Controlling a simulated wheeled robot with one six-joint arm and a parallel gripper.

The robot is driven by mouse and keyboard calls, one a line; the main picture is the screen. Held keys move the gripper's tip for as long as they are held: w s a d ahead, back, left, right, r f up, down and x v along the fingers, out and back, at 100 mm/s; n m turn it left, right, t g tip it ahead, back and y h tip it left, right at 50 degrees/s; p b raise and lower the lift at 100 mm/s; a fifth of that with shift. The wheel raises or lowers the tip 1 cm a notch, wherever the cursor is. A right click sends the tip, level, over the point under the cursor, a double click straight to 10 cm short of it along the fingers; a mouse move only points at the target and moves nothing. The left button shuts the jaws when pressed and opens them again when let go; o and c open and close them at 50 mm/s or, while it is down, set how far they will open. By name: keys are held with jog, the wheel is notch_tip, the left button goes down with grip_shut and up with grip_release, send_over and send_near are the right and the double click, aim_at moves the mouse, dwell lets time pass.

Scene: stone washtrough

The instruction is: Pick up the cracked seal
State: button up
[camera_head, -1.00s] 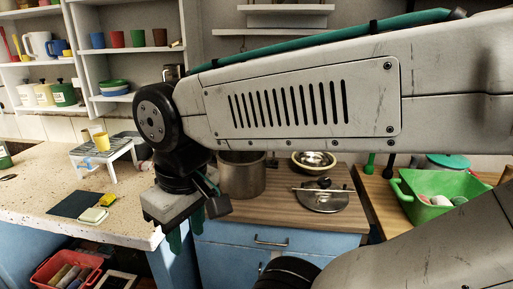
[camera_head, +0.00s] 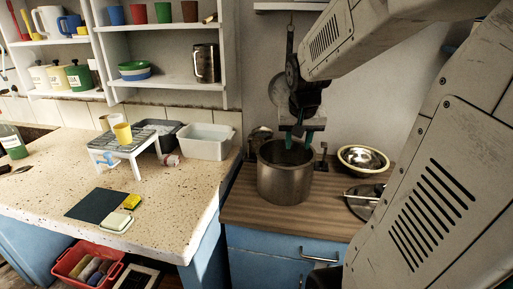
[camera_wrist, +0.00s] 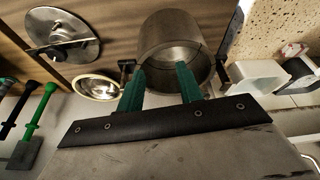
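I cannot make out a cracked seal for certain in either view. My gripper (camera_head: 294,139) is at the mouth of a large steel pot (camera_head: 284,186) on the wooden worktop, pointing down. In the wrist view its two green fingers (camera_wrist: 160,84) stand apart with nothing seen between them, and the pot (camera_wrist: 168,28) lies just beyond the tips. The visible part of the pot's inside looks bare; the fingers hide some of it.
A yellow-rimmed bowl (camera_head: 362,159) and a round metal lid (camera_wrist: 62,34) are close to the pot. A white tub (camera_head: 208,141) and the stand (camera_head: 122,152) with cups occupy the speckled counter (camera_head: 50,165). Shelves (camera_head: 165,83) hang at the back left.

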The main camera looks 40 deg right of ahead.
jog(key=m, duration=0.2)
send_near(314, 157)
jog(key=shift+h, duration=0.5)
jog(key=x, duration=0.4)
jog(key=a+x, duration=0.1)
jog(key=x, duration=0.2)
jog(key=shift+f, duration=0.25)
grip_shut()
